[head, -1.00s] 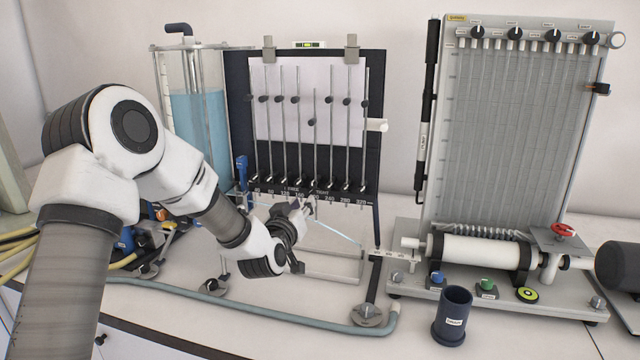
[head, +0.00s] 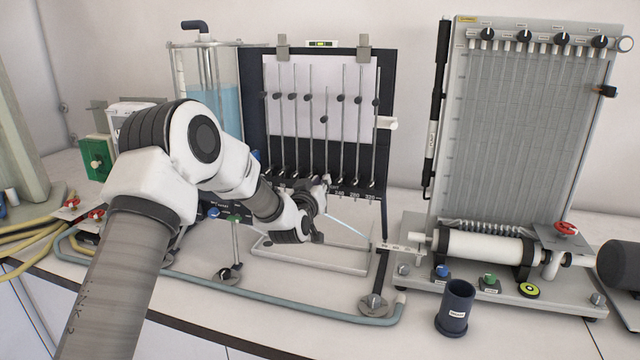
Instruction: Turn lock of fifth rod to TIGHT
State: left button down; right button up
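The dark rod board (head: 250,120) stands at the back centre with a white sheet and several thin upright rods. The fifth rod from the left (head: 326,150) carries its dark knob (head: 323,119) lower than the others. Small dark locks (head: 357,181) line the rods' feet above a number strip; my gripper and arm hide some of them, including the foot of the fifth rod. My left gripper (head: 322,183) is at the board's lower edge, in front of the fifth rod's foot. Its fingers are small and turned away, so neither their opening nor any contact shows. My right gripper is out of view.
A blue-water tank (head: 228,105) stands behind my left arm. A grey metal frame (head: 325,262) and teal hose (head: 290,313) lie in front of the board. At right are a tube panel (head: 520,130), white cylinder (head: 480,246) and dark cup (head: 456,308).

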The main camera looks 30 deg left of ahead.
pick_arm(q)
jog(key=shift+m, duration=0.4)
jog(key=m, duration=0.8)
dwell(0.8)
jog(key=c, duration=1.4)
grip_release()
jog(key=shift+w, duration=0.1)
jog(key=shift+o, duration=0.2)
jog(key=v, duration=1.1)
jog(key=shift+s+f, duration=0.25)
jog(key=shift+d, duration=0.1)
